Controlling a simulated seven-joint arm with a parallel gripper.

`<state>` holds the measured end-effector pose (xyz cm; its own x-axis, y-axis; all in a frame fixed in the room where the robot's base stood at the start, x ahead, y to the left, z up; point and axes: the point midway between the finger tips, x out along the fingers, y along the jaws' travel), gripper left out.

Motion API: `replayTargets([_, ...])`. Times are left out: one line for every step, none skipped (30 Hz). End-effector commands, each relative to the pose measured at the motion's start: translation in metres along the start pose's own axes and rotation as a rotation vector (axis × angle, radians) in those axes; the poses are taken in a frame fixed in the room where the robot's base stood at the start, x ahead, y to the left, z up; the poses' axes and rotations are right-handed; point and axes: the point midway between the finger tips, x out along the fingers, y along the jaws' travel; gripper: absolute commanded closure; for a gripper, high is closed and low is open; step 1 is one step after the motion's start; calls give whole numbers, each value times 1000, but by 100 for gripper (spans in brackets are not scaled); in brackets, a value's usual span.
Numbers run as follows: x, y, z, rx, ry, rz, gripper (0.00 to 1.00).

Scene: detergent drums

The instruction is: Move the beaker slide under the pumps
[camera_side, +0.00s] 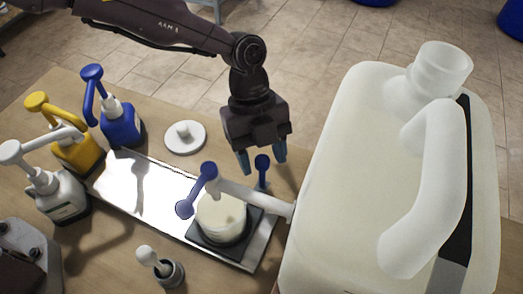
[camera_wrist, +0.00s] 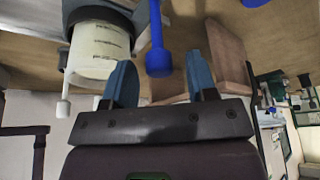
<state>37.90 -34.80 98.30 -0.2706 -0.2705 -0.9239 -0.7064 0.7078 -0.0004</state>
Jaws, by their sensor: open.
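A beaker (camera_side: 222,215) with pale contents stands on a dark square slide (camera_side: 205,243) at the right end of a shiny metal rail (camera_side: 130,185). It also shows at the upper left of the wrist view (camera_wrist: 95,50). A blue knobbed handle (camera_side: 262,164) rises behind the beaker. My gripper (camera_side: 262,160) is open, with its blue fingers pointing down. In the wrist view the blue handle (camera_wrist: 158,55) appears between the fingers, and I cannot tell whether they touch it. Yellow (camera_side: 77,150), blue (camera_side: 121,125) and white (camera_side: 62,195) pump bottles stand at the rail's left end.
A large white drum (camera_side: 345,165) fills the right side; its white spout (camera_side: 255,197) with a blue tap lever (camera_side: 207,180) reaches over the beaker. A white round lid (camera_side: 185,137) lies behind the rail. A small pot with a white-tipped stick (camera_side: 168,272) stands in front.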

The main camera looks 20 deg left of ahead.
Motion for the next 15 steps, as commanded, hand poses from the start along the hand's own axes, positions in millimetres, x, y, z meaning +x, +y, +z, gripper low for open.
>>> replayTargets([0, 0, 0, 0, 0, 0, 48])
replayTargets([0, 0, 0, 0, 0, 0, 48])
replayTargets([0, 0, 0, 0, 0, 0, 48])
replayTargets([0, 0, 0, 0, 0, 0, 48])
replayTargets([0, 0, 0, 0, 0, 0, 48])
replayTargets([0, 0, 0, 0, 0, 0, 50])
replayTargets([0, 0, 0, 0, 0, 0, 57])
replayTargets([0, 0, 0, 0, 0, 0, 64])
replayTargets([0, 0, 0, -1, 0, 0, 73])
replayTargets([0, 0, 0, -1, 0, 0, 80])
replayTargets([0, 0, 0, -1, 0, 0, 87])
replayTargets([0, 0, 0, -1, 0, 0, 96])
replayTargets([0, 0, 0, -1, 0, 0, 100])
replayTargets([0, 0, 0, -1, 0, 0, 100])
replayTargets([0, 0, 0, -1, 0, 0, 100])
